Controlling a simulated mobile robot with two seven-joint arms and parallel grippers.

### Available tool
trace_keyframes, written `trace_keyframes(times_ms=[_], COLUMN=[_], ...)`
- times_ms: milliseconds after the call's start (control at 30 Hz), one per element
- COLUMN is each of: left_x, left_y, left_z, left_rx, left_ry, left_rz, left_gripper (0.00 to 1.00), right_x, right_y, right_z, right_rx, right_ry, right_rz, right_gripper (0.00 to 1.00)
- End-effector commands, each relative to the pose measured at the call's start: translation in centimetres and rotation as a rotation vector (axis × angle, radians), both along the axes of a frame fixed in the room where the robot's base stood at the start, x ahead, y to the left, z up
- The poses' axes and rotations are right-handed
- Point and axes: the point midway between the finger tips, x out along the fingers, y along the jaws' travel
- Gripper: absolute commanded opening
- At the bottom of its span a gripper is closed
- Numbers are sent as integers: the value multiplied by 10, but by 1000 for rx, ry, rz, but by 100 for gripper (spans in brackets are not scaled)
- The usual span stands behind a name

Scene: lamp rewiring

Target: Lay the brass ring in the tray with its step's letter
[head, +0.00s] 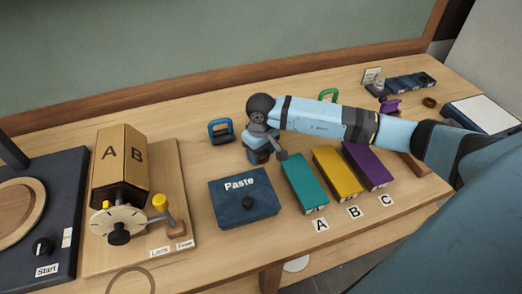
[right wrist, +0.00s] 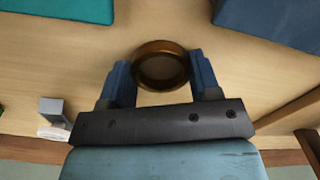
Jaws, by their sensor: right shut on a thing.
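My right gripper (right wrist: 162,82) is shut on the brass ring (right wrist: 161,46), which sits between its blue fingertips above the wooden bench in the right wrist view. In the head view my right gripper (head: 262,152) is behind the gap between the Paste box and the teal tray; the ring cannot be made out there. Three trays lie side by side: teal (head: 305,183) by label A (head: 321,225), yellow (head: 338,174) by label B (head: 353,212), purple (head: 368,166) by label C (head: 386,200). The tan drum (head: 121,160) shows letters A and B. My left gripper is not in view.
The dark blue Paste box (head: 230,208) stands left of the teal tray. A blue handle-shaped piece (head: 220,131) and a green one (head: 328,95) stand behind. A small dark ring-shaped thing (head: 429,102) lies at the right. My right arm crosses above the trays' back ends.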

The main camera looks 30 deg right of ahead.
Motion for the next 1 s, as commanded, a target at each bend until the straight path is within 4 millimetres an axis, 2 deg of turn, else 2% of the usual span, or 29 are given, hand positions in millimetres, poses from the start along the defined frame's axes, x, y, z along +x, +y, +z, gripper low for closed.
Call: trace_keyframes(times_ms=[300,333,433,767,867,1000], left_x=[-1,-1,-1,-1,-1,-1], left_y=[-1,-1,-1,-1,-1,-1], left_z=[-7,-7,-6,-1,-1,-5], left_rx=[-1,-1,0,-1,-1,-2], left_ry=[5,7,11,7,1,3], left_rz=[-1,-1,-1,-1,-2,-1], left_gripper=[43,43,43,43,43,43], right_x=[1,0,0,0,1,2], right_y=[0,0,0,0,0,-1], right_z=[-4,-4,-2,1,8,35], right_rx=[0,0,0,0,1,-1], right_ry=[-1,-1,-1,-1,-5,-8], right_rz=[0,0,0,0,0,1], right_gripper=[30,59,82,83,83,83])
